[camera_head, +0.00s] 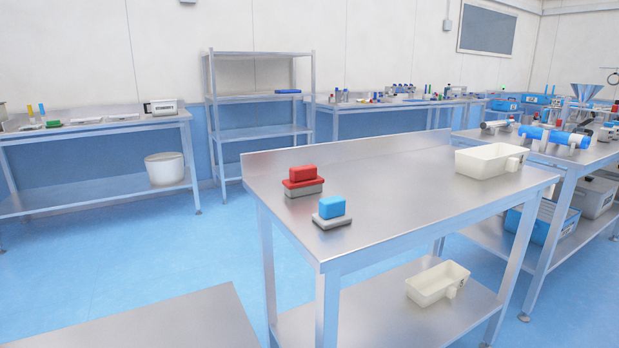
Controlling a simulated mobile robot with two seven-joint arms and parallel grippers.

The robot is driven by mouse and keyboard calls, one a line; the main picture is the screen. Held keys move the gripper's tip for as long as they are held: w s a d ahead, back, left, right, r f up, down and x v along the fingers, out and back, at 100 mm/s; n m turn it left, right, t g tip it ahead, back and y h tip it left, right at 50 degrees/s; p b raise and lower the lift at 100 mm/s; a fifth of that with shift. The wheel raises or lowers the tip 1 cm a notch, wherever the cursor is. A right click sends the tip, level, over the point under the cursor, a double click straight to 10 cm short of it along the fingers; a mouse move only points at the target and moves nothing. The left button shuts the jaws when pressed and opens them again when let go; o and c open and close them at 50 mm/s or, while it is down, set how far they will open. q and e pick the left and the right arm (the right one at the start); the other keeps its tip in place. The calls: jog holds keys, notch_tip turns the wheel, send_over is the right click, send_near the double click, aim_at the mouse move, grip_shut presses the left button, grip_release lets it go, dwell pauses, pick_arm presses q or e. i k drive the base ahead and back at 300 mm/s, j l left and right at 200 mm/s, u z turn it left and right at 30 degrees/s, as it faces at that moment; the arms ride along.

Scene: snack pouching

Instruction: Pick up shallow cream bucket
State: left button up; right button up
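Two cream tubs show in the head view. One cream bucket (490,161) sits on the top of the steel table near its far right end, upright and looking empty, with a small block or handle on its right side. Another cream bucket (437,284) of similar shape sits on the lower shelf of the same table, below and toward the right. I cannot tell for sure which is the shallower one. Neither of my grippers is in view.
The steel table (400,203) also carries a red-and-grey block (303,181) and a blue-and-grey block (332,212) at its left. A white round bucket (165,169) stands on a left-hand shelf. Another steel surface (150,325) is at lower left. Blue floor lies open at left.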

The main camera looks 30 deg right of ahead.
aim_at(486, 161)
jog(key=z, duration=2.05)
